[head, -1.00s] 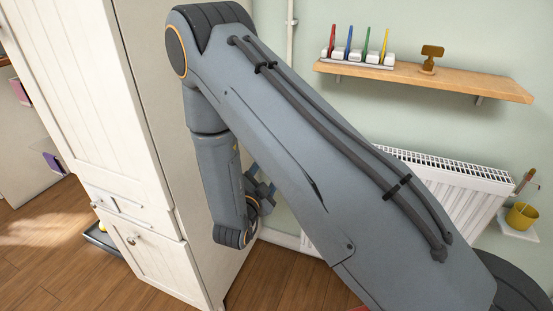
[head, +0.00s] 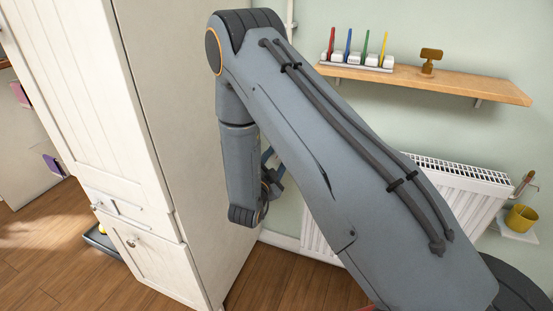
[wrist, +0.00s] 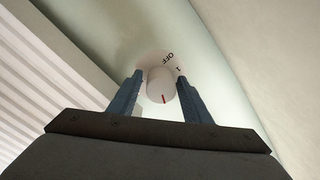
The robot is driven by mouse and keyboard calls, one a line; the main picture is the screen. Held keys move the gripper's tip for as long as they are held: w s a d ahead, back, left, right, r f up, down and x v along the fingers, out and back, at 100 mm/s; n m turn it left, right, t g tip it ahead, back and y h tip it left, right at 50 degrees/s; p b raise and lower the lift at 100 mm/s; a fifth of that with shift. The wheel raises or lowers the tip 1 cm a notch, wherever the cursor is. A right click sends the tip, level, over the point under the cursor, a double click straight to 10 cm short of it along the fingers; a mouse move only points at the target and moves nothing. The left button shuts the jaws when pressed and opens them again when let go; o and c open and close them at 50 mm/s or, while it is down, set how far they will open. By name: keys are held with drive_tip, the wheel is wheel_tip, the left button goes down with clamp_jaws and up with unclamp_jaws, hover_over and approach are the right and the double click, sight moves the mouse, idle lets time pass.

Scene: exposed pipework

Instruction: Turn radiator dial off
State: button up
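The radiator dial (wrist: 161,84) is a white round knob with a red mark, in the middle of the wrist view. The lettering "OFF" and a "1" show beside it; the red mark is on the side of the knob away from them. My gripper (wrist: 159,78) is open, with one blue finger on each side of the knob. I cannot tell whether the fingers touch it. In the head view my gripper (head: 272,174) is mostly hidden behind my arm, and the dial is hidden there. The white radiator (head: 465,190) is partly behind my arm; its ribs fill the wrist view's left.
A tall white cabinet (head: 180,130) stands left of my arm. A wooden shelf (head: 450,84) with coloured pens (head: 365,48) and a brown object (head: 430,60) hangs above the radiator. Wooden floor shows below.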

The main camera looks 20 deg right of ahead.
drive_tip(key=c, duration=0.7)
drive_tip(key=shift+c, duration=0.2)
